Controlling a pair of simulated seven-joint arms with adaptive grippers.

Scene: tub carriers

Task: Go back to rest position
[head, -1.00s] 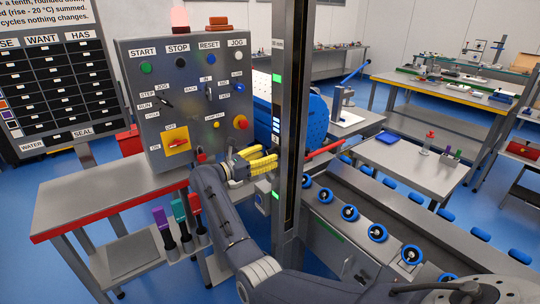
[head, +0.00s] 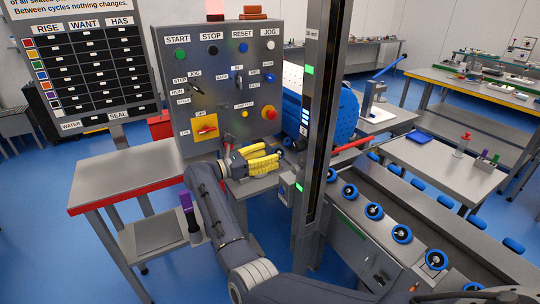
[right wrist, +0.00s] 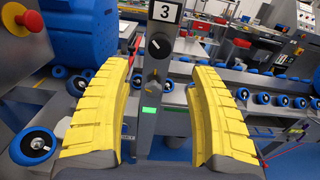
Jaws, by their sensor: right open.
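My right gripper (head: 262,160) has yellow ribbed fingers and hangs in front of the lower right part of the grey control panel (head: 220,75), left of the dark upright post (head: 322,110). In the right wrist view my right gripper (right wrist: 161,68) is open with nothing between its fingers. Behind the gap stand a grey post with a black knob (right wrist: 158,46) and a sign with the number 3 (right wrist: 166,12). My left gripper is in neither view.
A red-edged steel table (head: 125,175) stands at the left. A purple-handled tool (head: 187,210) stands beside my right arm. A conveyor with blue rollers (head: 374,211) runs along the right. A blue drum (head: 345,115) is behind the post. Blue floor is open at lower left.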

